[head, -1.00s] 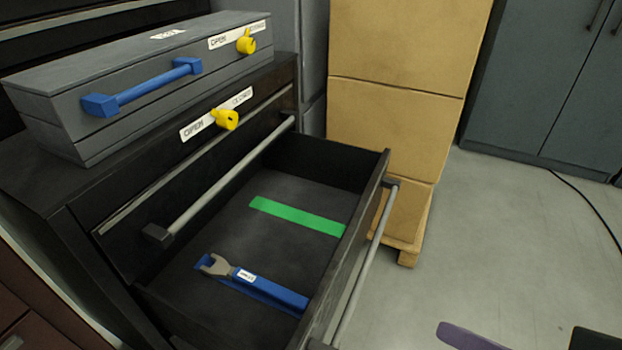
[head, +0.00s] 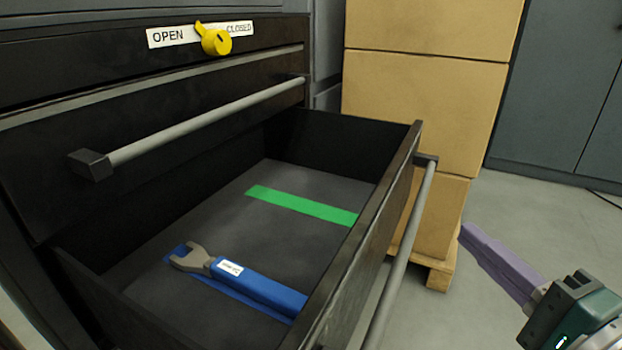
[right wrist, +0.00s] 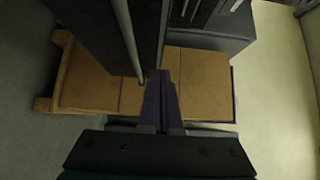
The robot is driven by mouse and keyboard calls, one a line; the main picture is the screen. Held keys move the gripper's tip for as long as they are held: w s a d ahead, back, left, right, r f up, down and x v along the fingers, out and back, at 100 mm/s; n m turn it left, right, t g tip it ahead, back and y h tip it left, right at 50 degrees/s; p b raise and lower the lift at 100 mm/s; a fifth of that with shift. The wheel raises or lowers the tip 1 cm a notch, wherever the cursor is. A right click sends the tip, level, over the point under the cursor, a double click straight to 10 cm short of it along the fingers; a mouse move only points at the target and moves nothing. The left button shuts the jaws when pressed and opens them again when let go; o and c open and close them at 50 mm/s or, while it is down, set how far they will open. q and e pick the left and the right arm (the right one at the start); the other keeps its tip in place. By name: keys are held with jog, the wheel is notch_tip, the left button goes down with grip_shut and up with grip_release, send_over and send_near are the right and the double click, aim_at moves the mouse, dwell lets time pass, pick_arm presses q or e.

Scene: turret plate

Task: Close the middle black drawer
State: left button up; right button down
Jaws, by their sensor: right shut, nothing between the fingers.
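The middle black drawer (head: 372,243) stands pulled out of the black cabinet (head: 60,58) in the head view. A grey bar handle (head: 405,255) runs along its front. Inside lie a blue-handled wrench (head: 250,285) and a green strip (head: 302,206). My right gripper (head: 470,236) is shut and empty, to the right of the drawer front and apart from the handle in the head view. In the right wrist view its purple fingers (right wrist: 160,98) are together, with their tips close to a grey bar (right wrist: 130,45); contact cannot be told. My left gripper is not in view.
A closed drawer with a grey handle (head: 200,122) is above the open one. A yellow knob (head: 215,40) sits by an OPEN/CLOSED label. Stacked cardboard boxes (head: 425,95) on a wooden pallet (head: 440,272) stand behind the drawer. Grey floor is free at right.

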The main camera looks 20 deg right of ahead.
jog(key=b, duration=0.2)
send_near(392, 187)
jog(key=w+d, duration=0.2)
jog(key=d, duration=0.1)
jog(key=w, duration=0.1)
jog(key=w+a, duration=0.1)
jog(key=w, duration=0.1)
jog(key=shift+w+a, duration=0.15)
jog(key=shift+a, duration=0.15)
jog(key=shift+w+a, duration=0.3)
jog(key=shift+a, duration=0.05)
